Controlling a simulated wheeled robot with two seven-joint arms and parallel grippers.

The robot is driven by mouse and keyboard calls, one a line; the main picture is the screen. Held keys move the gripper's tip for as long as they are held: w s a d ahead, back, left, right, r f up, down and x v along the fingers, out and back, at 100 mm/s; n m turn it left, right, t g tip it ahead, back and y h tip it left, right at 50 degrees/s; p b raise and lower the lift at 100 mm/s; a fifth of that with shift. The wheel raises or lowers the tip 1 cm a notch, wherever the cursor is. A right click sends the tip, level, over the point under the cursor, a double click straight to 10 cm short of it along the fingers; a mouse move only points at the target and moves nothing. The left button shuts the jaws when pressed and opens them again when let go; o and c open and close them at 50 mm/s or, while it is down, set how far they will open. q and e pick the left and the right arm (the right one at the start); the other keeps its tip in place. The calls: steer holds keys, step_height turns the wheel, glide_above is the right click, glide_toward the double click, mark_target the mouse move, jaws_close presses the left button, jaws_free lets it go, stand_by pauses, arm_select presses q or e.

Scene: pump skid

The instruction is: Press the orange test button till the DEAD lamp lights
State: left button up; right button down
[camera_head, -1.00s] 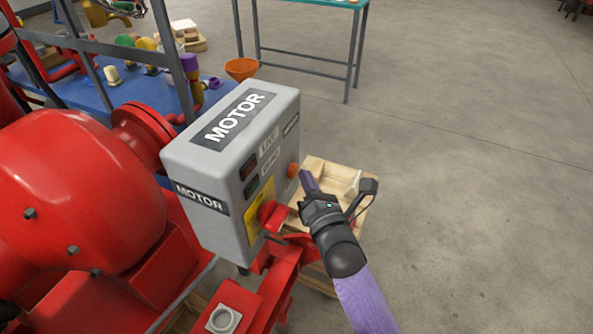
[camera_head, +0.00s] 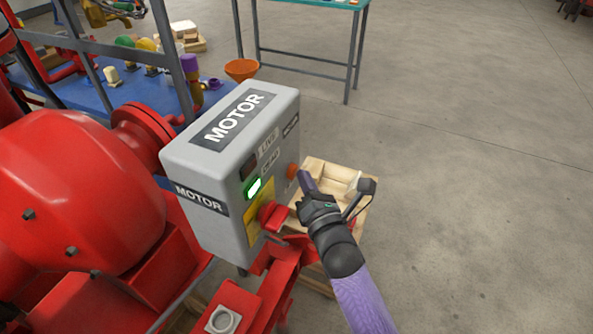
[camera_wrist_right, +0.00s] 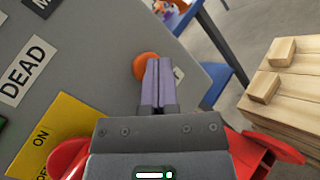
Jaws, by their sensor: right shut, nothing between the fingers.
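The grey MOTOR box (camera_head: 215,160) stands on a red bracket. Its DEAD lamp (camera_head: 254,188) glows bright green, and the LIVE lamp (camera_head: 249,165) above it is dark. The orange test button (camera_head: 292,171) is on the same face, to the right of the lamps; it also shows in the right wrist view (camera_wrist_right: 145,66). My right gripper (camera_head: 303,176) is shut and empty, its purple fingertips (camera_wrist_right: 158,64) at the button. They overlap its edge in the wrist view; I cannot tell whether they touch. My left gripper is not in view.
A red rotary handle (camera_head: 270,213) on a yellow ON plate (camera_head: 253,231) sits below the lamps, close to my right gripper. A wooden crate (camera_head: 359,207) stands behind the gripper. A large red motor body (camera_head: 80,190) fills the left. Open floor lies to the right.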

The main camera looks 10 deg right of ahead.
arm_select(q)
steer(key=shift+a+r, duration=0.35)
arm_select(e)
steer(key=shift+s+d, duration=0.4)
steer(key=shift+d, duration=0.15)
arm_select(q)
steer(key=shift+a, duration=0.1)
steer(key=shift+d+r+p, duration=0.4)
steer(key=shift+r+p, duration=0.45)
steer(key=shift+p, duration=0.25)
arm_select(e)
steer(key=s+d, duration=0.2)
steer(key=d, duration=0.2)
steer(key=shift+s+d, duration=0.1)
steer(key=shift+s, duration=0.3)
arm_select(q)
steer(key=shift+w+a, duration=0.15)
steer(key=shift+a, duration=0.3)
